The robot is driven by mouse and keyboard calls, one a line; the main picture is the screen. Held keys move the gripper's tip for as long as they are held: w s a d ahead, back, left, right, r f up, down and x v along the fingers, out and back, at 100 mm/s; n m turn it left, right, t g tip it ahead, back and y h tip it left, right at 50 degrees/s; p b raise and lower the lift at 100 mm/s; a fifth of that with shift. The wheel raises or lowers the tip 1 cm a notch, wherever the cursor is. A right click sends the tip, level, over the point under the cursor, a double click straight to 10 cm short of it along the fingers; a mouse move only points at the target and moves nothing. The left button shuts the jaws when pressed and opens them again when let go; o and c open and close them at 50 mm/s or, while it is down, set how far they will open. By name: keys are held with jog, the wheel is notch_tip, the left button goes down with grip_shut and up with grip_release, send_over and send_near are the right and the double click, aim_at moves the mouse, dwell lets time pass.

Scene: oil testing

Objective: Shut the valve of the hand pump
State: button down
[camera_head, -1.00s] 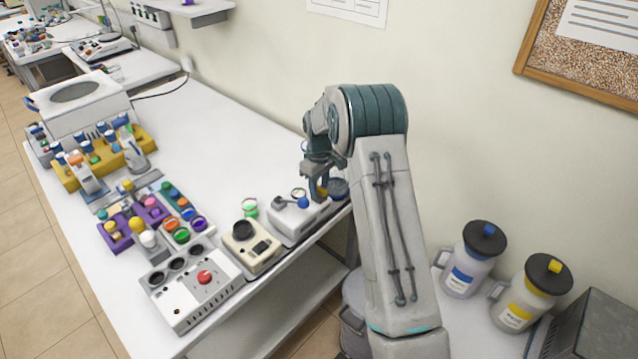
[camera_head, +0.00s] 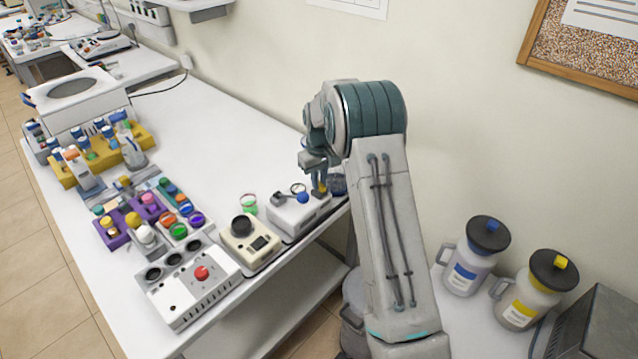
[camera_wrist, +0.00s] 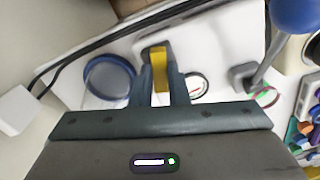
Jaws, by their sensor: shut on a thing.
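The hand pump (camera_head: 290,218) is a white box on the bench's near right edge, with a blue ball-ended lever (camera_head: 303,198) on top. In the wrist view the pump (camera_wrist: 215,50) lies under my gripper, and the blue ball (camera_wrist: 295,12) is at the upper right. The pump's yellow valve handle (camera_wrist: 159,68) sits between the fingers of my gripper (camera_wrist: 163,88), which is shut on it. In the head view my gripper (camera_head: 320,184) is at the pump's right end, and the arm partly hides it.
A blue-rimmed round dish (camera_wrist: 110,78) is close beside the fingers, with a dark cable (camera_wrist: 75,62) nearby. A cream device (camera_head: 250,243) stands left of the pump, then a white box with a red knob (camera_head: 201,273). The bench behind (camera_head: 215,135) is clear.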

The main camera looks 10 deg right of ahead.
jog(key=m+b, duration=0.1)
jog(key=m, duration=0.2)
jog(key=shift+m+b, duration=0.4)
jog(key=m+b, duration=0.1)
jog(key=m, duration=0.2)
jog(key=shift+m, duration=0.3)
jog(key=m, duration=0.3)
jog(key=shift+m+b, duration=0.3)
jog(key=shift+b, duration=0.1)
jog(key=shift+r+m, duration=0.1)
jog(key=shift+m, duration=1.6)
jog(key=c, duration=1.4)
grip_release()
